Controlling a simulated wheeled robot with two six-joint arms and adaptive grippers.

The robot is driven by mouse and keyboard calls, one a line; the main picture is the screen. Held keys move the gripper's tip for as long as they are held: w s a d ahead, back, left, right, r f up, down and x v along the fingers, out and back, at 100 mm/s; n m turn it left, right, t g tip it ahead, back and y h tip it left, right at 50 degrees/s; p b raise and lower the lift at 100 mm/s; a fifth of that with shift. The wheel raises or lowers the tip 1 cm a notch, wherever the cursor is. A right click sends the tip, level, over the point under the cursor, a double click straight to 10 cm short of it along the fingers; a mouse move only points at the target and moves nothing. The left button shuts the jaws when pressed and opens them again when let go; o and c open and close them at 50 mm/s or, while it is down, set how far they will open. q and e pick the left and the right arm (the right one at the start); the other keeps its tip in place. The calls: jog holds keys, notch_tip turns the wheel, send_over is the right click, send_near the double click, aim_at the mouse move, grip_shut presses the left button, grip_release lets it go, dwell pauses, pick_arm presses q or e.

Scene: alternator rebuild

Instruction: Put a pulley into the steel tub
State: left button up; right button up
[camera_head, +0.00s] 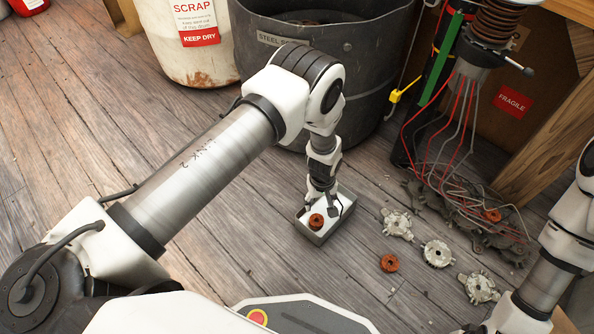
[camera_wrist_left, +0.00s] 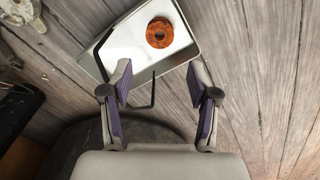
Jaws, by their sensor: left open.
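A rusty orange pulley (camera_head: 316,220) lies in a small pale tray (camera_head: 312,238) on the floor. It also shows in the left wrist view (camera_wrist_left: 159,33), flat with its centre hole facing up. In the head view my left gripper (camera_head: 333,203) is over the tray's right side. A second pulley (camera_head: 389,263) lies on the floor, and a third (camera_head: 492,215) lies among grey parts. The dark grey steel tub (camera_head: 350,75) stands behind, partly hidden by my left arm. My right gripper is outside the frames.
A white scrap drum (camera_head: 160,35) stands left of the tub. Several pale metal housings (camera_head: 437,253) lie right of the tray, near loose wires (camera_head: 455,150) and a wooden frame (camera_head: 550,150). A bent black bar (camera_wrist_left: 154,92) crosses close to my left fingers. Left floor is clear.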

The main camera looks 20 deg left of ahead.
pick_arm(q)
jog(key=s+a+m, duration=0.3)
jog(key=s+a, duration=0.5)
jog(key=s, duration=0.5)
jog(key=s+a+r+m, duration=0.2)
jog(key=s+r, duration=0.4)
jog(key=s, duration=0.8)
jog(key=shift+a+m, duration=0.2)
jog(key=shift+m, duration=0.7)
